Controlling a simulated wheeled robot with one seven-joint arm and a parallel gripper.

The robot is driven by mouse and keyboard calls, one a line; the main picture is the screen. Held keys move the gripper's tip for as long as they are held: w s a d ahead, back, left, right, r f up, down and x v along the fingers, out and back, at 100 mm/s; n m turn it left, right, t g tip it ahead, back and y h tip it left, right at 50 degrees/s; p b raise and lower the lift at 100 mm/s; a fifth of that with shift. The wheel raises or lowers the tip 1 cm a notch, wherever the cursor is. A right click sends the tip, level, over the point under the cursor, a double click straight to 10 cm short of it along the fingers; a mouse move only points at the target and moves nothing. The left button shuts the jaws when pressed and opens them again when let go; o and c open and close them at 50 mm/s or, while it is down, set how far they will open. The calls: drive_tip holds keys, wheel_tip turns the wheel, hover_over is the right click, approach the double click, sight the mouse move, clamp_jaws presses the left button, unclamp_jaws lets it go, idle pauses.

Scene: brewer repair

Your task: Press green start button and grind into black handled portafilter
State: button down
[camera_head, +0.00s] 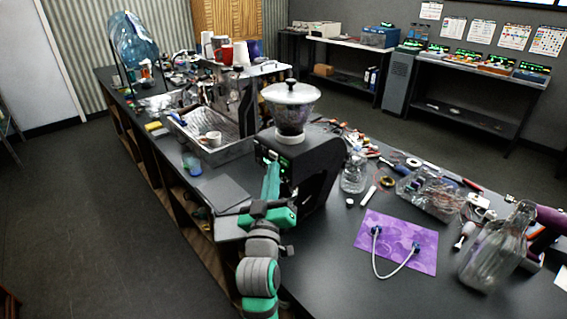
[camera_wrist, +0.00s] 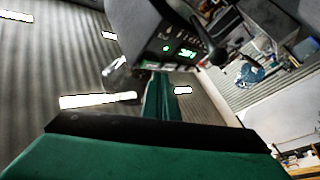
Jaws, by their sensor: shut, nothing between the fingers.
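The black grinder (camera_head: 318,165) with a clear hopper (camera_head: 291,108) stands on the counter at the middle of the head view. Its front panel (camera_wrist: 180,52) shows in the wrist view with a lit green start button (camera_wrist: 166,48) and a green display. A black handle (camera_wrist: 204,38), likely the portafilter's, sticks out beside the panel; its basket cannot be made out. My gripper (camera_head: 271,172) is shut and empty, in front of the panel. In the wrist view the green fingertips (camera_wrist: 157,80) point at the panel, close below the button; contact cannot be told.
An espresso machine with a metal tray (camera_head: 230,150) and cup stands behind and left. A purple mat (camera_head: 400,243) with a cable, a glass bottle (camera_head: 495,255) and a clear container (camera_head: 432,192) are on the right. A dark flat slab (camera_head: 222,194) lies left of my gripper.

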drive_tip(key=shift+a, duration=0.1)
drive_tip(key=shift+s+a, duration=0.75)
drive_tip(key=shift+a, duration=0.25)
drive_tip(key=shift+s+a, duration=0.7)
drive_tip(key=shift+a, duration=0.25)
drive_tip(key=shift+f, duration=0.1)
drive_tip(key=s+f+g+y, duration=0.1)
drive_tip(key=s+f+y, duration=0.1)
drive_tip(key=s+f, duration=0.9)
drive_tip(key=s+f+g+y, duration=0.2)
drive_tip(key=s+f, duration=0.5)
drive_tip(key=f, duration=0.7)
drive_tip(key=s+f+m+g, duration=0.1)
drive_tip(key=s+f, duration=0.2)
drive_tip(key=s, duration=1.1)
drive_tip(key=s+d+f+m+g, duration=0.1)
drive_tip(key=s+f+m, duration=0.1)
drive_tip(key=s, duration=1.1)
drive_tip(key=shift+s+f+g, duration=0.3)
drive_tip(key=shift+s+f, duration=0.1)
